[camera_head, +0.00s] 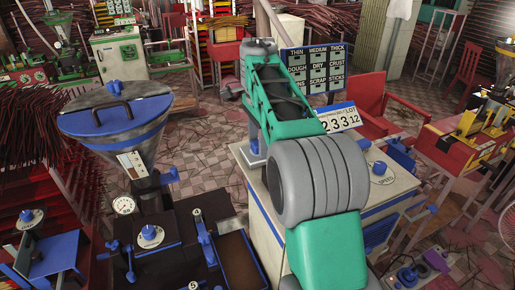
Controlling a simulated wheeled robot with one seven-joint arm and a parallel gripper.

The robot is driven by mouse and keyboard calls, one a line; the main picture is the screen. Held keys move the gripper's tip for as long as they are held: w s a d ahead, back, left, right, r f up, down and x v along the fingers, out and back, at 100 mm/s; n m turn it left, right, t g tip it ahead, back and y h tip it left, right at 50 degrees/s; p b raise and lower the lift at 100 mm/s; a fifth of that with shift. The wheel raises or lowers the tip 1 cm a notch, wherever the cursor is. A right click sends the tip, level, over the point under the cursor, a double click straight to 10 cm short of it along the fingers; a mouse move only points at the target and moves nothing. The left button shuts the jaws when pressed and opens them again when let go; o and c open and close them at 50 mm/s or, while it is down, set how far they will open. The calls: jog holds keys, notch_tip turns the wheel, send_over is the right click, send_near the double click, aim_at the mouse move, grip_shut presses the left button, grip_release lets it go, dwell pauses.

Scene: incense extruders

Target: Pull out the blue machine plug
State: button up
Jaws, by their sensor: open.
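A grey socket strip (390,284) sits low at the bottom right, partly cut by the frame edge. A blue plug (408,273) appears to stand in it, upright. A purple plug (437,261) is beside it to the right. My green and grey arm rises from the bottom middle and reaches away toward the back, left of the plugs and well apart from them. The fingers of my gripper cannot be made out.
A dark machine with a blue-rimmed hopper (115,115) stands at left. A red chair (375,105) is behind the cabinet. Tiled floor (470,235) shows at right.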

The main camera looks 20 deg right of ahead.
dwell(0.8)
grip_shut()
dwell(0.4)
dwell(0.3)
jog(key=shift+r+p, duration=3.05)
